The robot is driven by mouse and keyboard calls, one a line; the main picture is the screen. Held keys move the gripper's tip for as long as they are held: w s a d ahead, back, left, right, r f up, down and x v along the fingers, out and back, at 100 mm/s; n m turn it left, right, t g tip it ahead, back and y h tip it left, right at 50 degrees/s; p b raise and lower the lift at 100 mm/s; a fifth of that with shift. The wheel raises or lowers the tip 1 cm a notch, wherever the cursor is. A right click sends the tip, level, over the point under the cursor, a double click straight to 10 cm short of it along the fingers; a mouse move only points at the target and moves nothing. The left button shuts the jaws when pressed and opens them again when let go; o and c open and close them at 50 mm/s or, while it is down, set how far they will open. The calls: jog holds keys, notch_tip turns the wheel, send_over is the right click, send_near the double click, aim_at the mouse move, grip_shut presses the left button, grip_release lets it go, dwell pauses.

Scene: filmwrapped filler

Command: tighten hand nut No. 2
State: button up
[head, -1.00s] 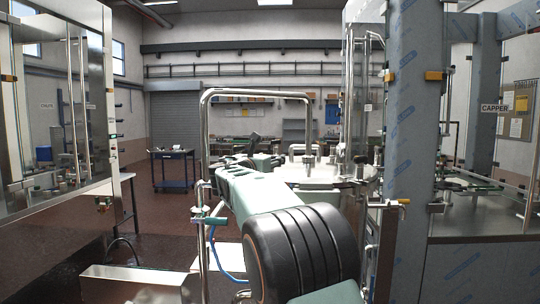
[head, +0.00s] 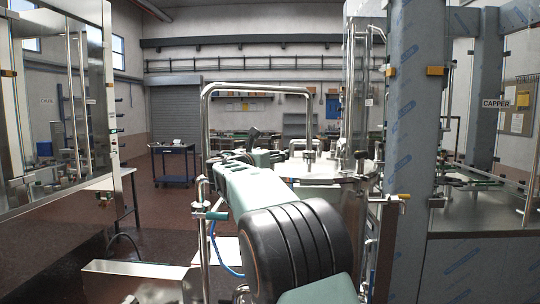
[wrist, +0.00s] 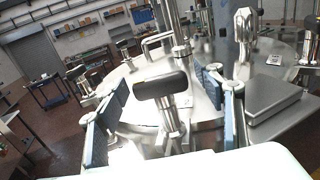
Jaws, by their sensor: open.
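In the wrist view a hand nut with a black bar-shaped grip (wrist: 162,87) stands on a metal stem above the round steel lid (wrist: 262,72). My gripper (wrist: 165,84) is open, with one blue-padded finger to the left of this nut and one to the right. Gaps show between the pads and the black grip. Another black-topped hand nut (wrist: 92,76) is on the left, outside the fingers. No number is legible on either nut, so I cannot tell which is No. 2. In the head view my arm hides part of the lid (head: 325,168).
A flat grey metal box (wrist: 272,98) lies on the lid, right of my right finger. A shiny steel fitting (wrist: 243,28) rises behind it. In the head view a bent steel pipe frame (head: 258,89) and a film-wrapped column (head: 410,110) flank the lid.

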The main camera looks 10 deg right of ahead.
jog(key=shift+s, duration=0.1)
jog(key=v, duration=1.2)
